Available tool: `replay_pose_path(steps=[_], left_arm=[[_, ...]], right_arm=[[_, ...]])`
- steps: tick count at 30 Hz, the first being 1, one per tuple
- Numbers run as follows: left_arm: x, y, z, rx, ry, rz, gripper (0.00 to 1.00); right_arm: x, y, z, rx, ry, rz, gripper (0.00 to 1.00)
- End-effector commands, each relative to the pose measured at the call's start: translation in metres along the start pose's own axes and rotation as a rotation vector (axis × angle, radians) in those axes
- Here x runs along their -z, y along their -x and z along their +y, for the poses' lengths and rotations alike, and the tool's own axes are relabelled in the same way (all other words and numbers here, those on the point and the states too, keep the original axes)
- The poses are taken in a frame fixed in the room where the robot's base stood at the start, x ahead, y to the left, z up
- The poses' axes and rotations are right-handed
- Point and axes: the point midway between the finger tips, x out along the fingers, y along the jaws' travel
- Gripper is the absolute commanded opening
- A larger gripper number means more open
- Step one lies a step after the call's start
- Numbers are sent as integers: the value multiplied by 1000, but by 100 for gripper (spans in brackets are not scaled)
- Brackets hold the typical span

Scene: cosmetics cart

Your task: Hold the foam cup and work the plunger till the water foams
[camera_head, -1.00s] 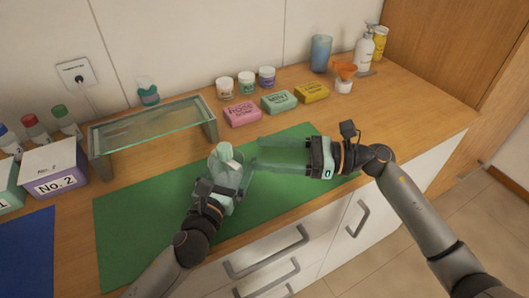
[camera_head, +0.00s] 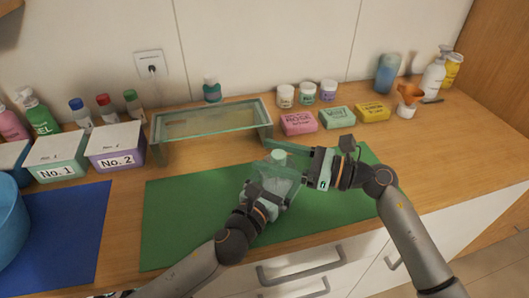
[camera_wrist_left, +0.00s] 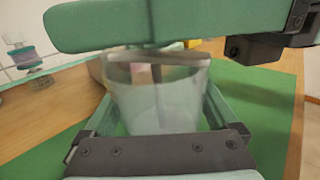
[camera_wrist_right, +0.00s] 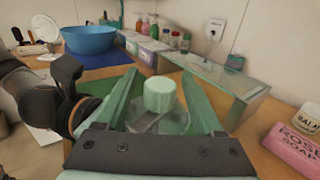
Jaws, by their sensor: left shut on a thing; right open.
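The foam cup (camera_head: 290,170) is a clear cup over the green mat (camera_head: 190,215). A pale green plunger knob (camera_head: 279,155) tops it, and the knob also shows in the right wrist view (camera_wrist_right: 160,95). My left gripper (camera_head: 272,190) is shut on the cup; in the left wrist view the cup (camera_wrist_left: 155,100) sits between its fingers, with a thin rod visible inside. My right gripper (camera_head: 285,160) is open, its fingers either side of the knob with a gap in the right wrist view. One right finger crosses the top of the left wrist view. Water level and foam are unclear.
A glass-topped stand (camera_head: 215,120) is behind the cup. Soap boxes (camera_head: 298,123) and small jars (camera_head: 307,93) stand behind the right gripper. Numbered boxes (camera_head: 117,147), a blue mat (camera_head: 60,240) and a blue bowl (camera_head: 12,220) are at left. The mat's left part is clear.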

Motion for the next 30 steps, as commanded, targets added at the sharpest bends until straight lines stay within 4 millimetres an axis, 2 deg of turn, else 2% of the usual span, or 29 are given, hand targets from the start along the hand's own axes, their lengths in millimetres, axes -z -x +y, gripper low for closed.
replay_pose_path(steps=[6, 14, 30], left_arm=[[1, 0, 0, -1, -1, 2, 19], [1, 0, 0, -1, -1, 2, 19], [1, 0, 0, -1, 0, 2, 19]], right_arm=[[0, -17, 0, 0, 0, -1, 69], [0, -18, 0, 0, 1, 0, 69], [0, -18, 0, 0, 0, 0, 11]])
